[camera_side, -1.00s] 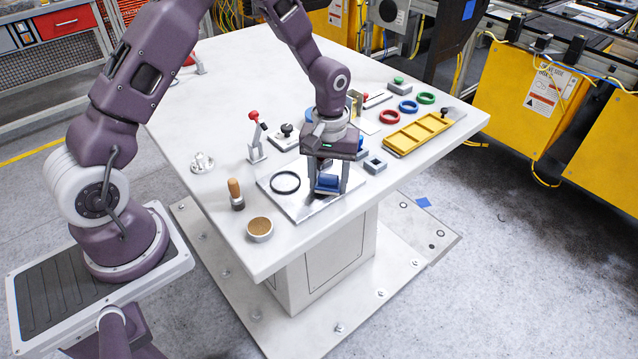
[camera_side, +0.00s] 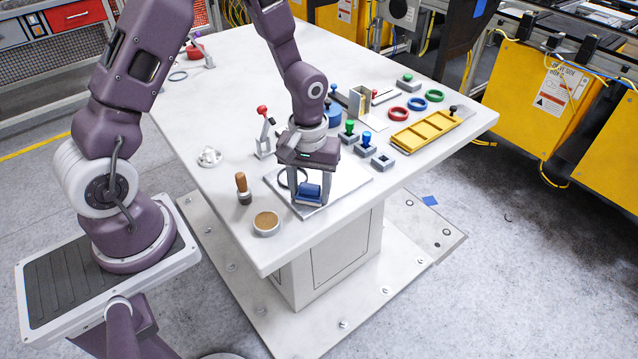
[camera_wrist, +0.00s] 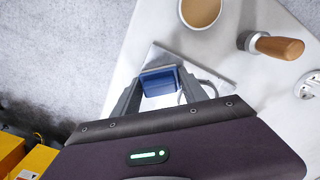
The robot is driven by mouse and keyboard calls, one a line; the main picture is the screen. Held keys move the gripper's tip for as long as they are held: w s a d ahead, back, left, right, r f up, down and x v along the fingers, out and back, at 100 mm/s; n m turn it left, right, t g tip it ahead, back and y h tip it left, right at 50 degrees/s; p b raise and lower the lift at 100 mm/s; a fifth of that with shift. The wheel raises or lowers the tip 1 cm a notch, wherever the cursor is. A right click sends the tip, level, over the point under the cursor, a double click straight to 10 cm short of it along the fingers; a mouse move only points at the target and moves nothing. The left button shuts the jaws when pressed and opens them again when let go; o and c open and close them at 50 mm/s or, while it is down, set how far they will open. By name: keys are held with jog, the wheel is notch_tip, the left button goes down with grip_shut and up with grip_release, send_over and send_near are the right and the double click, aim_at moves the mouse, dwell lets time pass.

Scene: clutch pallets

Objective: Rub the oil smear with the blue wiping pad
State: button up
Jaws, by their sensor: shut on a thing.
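My gripper (camera_side: 307,196) is shut on the blue wiping pad (camera_side: 309,189). The pad also shows between the fingers in the wrist view (camera_wrist: 158,83). It is low over the pale metal plate (camera_side: 350,180) near the table's front edge; I cannot tell whether it touches the plate. A black ring (camera_side: 282,180) lies on the plate, left of the pad and partly hidden by my gripper. I cannot make out the oil smear; the pad, gripper or glare may hide it.
A round tan-filled dish (camera_side: 266,222) and a wooden-handled tool (camera_side: 243,188) stand left of the plate. A red-knobbed lever (camera_side: 264,130) stands behind it. Green (camera_side: 349,128) and blue (camera_side: 366,139) knobbed pieces and a yellow tray (camera_side: 426,133) are to the right. The table's back left is mostly clear.

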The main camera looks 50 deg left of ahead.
jog(key=shift+w+r, duration=0.1)
jog(key=shift+r, duration=3.95)
